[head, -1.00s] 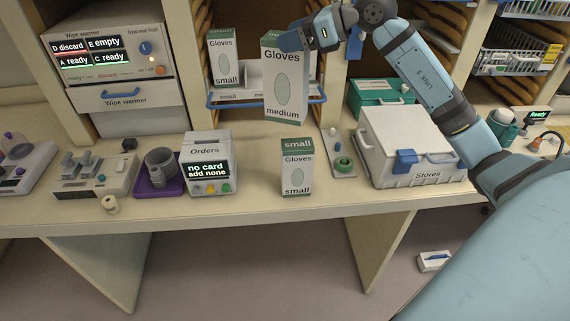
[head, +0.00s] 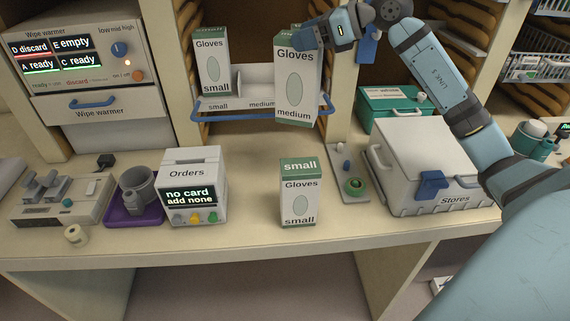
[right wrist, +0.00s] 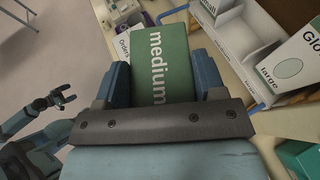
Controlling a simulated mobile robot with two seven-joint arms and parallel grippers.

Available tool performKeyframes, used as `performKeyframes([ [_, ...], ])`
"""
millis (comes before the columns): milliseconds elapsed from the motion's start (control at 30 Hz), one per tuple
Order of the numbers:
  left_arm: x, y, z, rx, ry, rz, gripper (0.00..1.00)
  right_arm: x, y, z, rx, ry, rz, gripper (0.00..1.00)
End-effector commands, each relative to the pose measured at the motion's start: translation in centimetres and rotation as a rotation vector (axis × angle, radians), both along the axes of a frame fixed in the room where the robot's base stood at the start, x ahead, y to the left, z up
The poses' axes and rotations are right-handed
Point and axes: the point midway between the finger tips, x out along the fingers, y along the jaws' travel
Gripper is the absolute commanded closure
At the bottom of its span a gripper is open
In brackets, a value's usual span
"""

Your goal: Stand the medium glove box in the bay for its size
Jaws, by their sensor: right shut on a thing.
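My right gripper (head: 308,38) is shut on the top of the medium glove box (head: 295,85), white with a green top. The box hangs nearly upright in front of the right part of the bay tray (head: 255,115). Its green top reads "medium" between the fingers in the right wrist view (right wrist: 162,62). The tray has a blue front rail and bays labelled small and medium; the held box hides its right end. A small glove box (head: 212,62) stands in the small bay. My left gripper (right wrist: 64,96) shows at the left of the right wrist view, open and empty.
Another small glove box (head: 300,195) stands on the counter below. A large glove box (right wrist: 290,65) shows in the right wrist view. The Orders unit (head: 193,188), Stores bin (head: 425,155) and teal case (head: 390,102) flank the counter. The bay's side walls are close.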

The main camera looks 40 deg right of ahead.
Motion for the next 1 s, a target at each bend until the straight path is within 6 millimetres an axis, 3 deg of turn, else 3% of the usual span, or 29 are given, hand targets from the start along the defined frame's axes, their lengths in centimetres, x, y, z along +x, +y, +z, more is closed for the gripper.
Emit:
performKeyframes([
  [33, -0.1, -0.1, -1.7, 0.0, 0.002, -0.003, 0.11, 0.0, 0.0, -2.1, 0.001, -0.001, 0.001, 0.92],
  [100, -0.1, -0.2, -2.6, -0.002, 0.004, -0.006, 0.11, -0.1, 0.0, -3.5, 0.0, -0.001, -0.001, 0.92],
  [267, -0.2, -0.3, -3.8, -0.001, 0.004, -0.011, 0.11, -0.1, 0.0, -5.5, 0.001, -0.002, -0.002, 0.92],
  [433, -0.1, -0.3, -3.5, -0.002, 0.0, -0.011, 0.11, -0.1, 0.0, -7.7, 0.003, 0.002, -0.002, 0.92],
  [800, 0.0, -0.2, -2.5, -0.002, -0.006, -0.008, 0.11, -0.2, 0.1, -17.2, 0.004, 0.003, -0.002, 0.92],
  [1000, 0.0, -0.1, -2.6, 0.0, -0.001, -0.008, 0.11, -0.2, 0.0, -20.6, 0.002, -0.001, -0.003, 0.92],
])
